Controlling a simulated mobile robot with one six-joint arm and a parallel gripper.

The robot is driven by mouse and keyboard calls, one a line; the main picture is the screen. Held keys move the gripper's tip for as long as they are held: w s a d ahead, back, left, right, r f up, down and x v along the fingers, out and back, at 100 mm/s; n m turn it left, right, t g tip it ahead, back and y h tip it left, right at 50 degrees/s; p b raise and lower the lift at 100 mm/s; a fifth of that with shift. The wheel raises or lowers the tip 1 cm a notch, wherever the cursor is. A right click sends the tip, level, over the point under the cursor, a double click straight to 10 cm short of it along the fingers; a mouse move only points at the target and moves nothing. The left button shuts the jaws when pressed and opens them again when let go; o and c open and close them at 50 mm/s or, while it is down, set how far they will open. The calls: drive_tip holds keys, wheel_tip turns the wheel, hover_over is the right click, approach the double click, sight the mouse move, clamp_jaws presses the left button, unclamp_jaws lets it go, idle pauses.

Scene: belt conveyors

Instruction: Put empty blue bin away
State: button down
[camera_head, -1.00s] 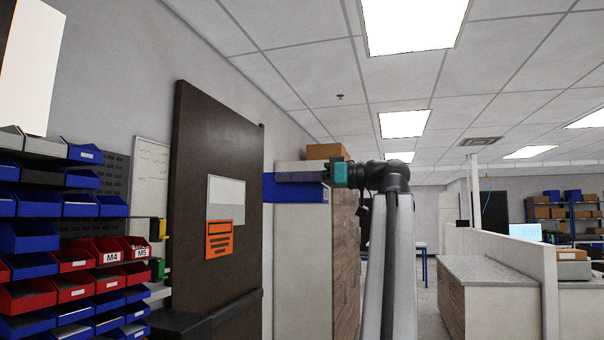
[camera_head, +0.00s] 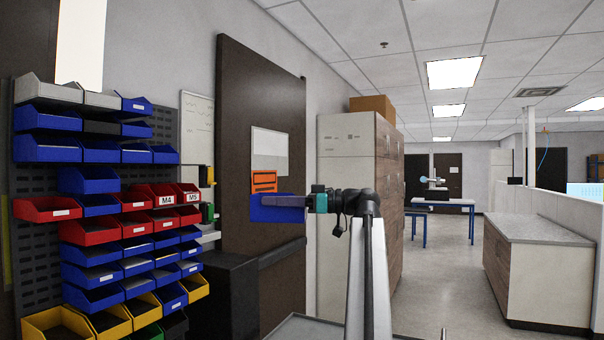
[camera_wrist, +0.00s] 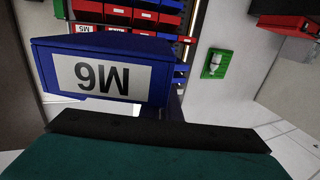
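A blue bin (camera_head: 278,212) is held by my gripper (camera_head: 307,202), which reaches left from my arm. In the wrist view the bin (camera_wrist: 45,68) shows a white label reading M6, upside down, just beyond the dark gripper finger (camera_wrist: 160,133). The gripper appears shut on the bin's edge; the inside of the bin is not visible. In the head view the bin is in front of the dark door, to the right of a wall rack (camera_head: 30,275) of blue, red, yellow and grey bins.
Red bins labelled M4 (camera_head: 167,200) and M5 (camera_head: 193,196) sit in the rack, with bare panel at its left. A tall cabinet (camera_head: 347,160) is behind my arm. Open floor (camera_head: 450,270) lies right, beside a counter (camera_head: 540,228).

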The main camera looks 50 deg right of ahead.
drive_tip(key=w+a+f+n+g+y+b, duration=0.1)
drive_tip(key=w+a+f, duration=0.5)
drive_tip(key=f, duration=0.5)
drive_tip(key=w+a+f+n+g+y+b, duration=0.15)
drive_tip(key=w+a+f, duration=0.35)
drive_tip(key=a+f, duration=0.5)
drive_tip(key=w+a+f+n+g+y+b, duration=0.15)
drive_tip(key=w+a+f, duration=0.4)
drive_tip(key=f, duration=0.75)
drive_tip(key=s+a+f+b, duration=0.1)
drive_tip(key=s+a+f, duration=0.2)
drive_tip(key=a+f, duration=1)
drive_tip(key=s+a+f+b, duration=0.1)
drive_tip(key=s+a+f, duration=0.3)
drive_tip(key=a+f, duration=0.9)
wheel_tip(320, 180, down, 3)
drive_tip(key=shift+s+f+g+y, duration=0.2)
drive_tip(key=shift+g+y, duration=0.1)
drive_tip(key=shift+y, duration=0.1)
